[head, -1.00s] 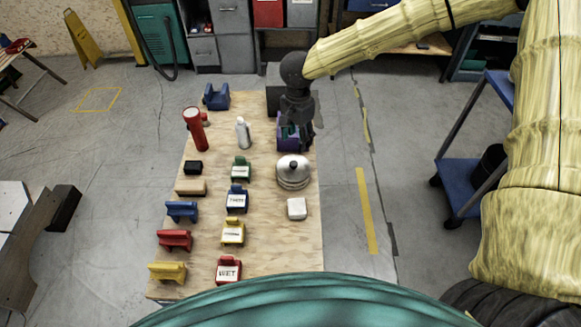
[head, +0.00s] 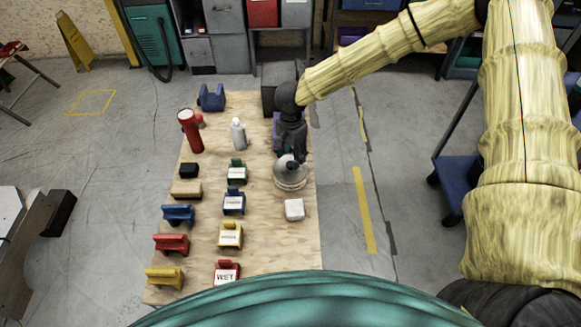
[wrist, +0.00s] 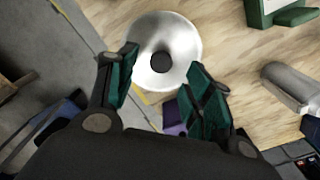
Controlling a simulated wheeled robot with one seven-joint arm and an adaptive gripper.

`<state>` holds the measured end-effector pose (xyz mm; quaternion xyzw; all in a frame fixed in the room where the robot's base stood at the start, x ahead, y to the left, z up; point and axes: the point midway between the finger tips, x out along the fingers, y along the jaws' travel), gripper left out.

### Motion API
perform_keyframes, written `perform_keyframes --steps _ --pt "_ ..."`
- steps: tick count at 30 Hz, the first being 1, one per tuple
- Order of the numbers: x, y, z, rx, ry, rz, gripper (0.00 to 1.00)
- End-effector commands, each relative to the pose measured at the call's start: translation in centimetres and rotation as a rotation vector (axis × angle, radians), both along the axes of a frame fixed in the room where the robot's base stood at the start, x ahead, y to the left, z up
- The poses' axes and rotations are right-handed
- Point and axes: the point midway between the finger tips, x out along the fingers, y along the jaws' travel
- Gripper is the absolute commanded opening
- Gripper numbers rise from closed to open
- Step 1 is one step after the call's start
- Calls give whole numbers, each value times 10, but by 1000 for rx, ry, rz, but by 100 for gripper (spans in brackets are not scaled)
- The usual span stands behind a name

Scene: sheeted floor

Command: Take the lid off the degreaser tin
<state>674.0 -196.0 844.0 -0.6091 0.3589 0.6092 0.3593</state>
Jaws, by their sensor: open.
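The degreaser tin (head: 291,180) is a round silvery tin on the right side of the plywood sheet. Its domed lid (wrist: 178,38) with a dark round knob (wrist: 161,62) shows in the wrist view and sits on the tin. My gripper (head: 294,158) is over the tin in the head view and partly hides the lid. In the wrist view my gripper (wrist: 160,85) is open, with its green-padded fingers apart on either side below the knob. Nothing is between the fingers.
A purple object (head: 276,130) stands behind the tin, partly hidden by my arm. A white block (head: 294,210) lies in front.

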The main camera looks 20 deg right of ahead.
Motion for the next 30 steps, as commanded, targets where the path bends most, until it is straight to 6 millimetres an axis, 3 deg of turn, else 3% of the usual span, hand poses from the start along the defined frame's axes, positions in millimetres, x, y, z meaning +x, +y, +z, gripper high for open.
perform_keyframes --steps 9,20,27,30 --pt "-2 3 -32 -1 0 0 51" --pt "-1 2 -39 -1 0 1 51" --pt "-1 2 -38 0 -1 1 7" --pt "-1 2 -38 0 -1 1 6"
